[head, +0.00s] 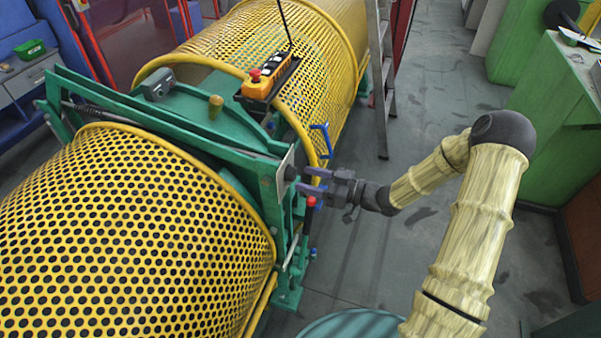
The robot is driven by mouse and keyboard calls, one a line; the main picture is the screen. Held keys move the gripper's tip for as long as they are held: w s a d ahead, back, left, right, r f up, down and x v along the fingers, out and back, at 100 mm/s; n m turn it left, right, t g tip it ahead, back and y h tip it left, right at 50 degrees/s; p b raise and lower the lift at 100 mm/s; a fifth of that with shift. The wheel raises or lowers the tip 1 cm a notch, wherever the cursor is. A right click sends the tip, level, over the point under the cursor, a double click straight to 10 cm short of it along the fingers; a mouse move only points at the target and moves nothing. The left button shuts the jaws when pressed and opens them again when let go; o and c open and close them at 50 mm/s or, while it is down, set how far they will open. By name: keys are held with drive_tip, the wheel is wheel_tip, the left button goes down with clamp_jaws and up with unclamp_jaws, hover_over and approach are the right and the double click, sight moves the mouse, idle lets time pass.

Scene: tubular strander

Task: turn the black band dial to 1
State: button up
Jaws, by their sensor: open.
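The black band dial (290,173) looks like a small dark knob on a pale plate (282,184) at the end of the green machine frame. Its marks and pointer are too small to read. My gripper (308,180) is just to the right of the dial and faces it. Its two purple-grey fingers are open, and their tips are close to the dial. I cannot tell whether the tips reach around the dial or stop short of it.
Yellow perforated guards (120,230) cover the machine on both sides of the green frame (205,120). A control box (266,80) with a red button sits above. A blue handle (322,140) and red knob (311,201) are near my gripper. A ladder (381,75) stands behind.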

sight(291, 174)
drive_tip(key=shift+p+x, duration=0.3)
drive_tip(key=shift+x, duration=1.2)
drive_tip(key=c, duration=1)
drive_tip(key=shift+f+n+b, duration=0.1)
drive_tip(key=shift+n+b, duration=0.2)
drive_tip(key=shift+b, duration=0.2)
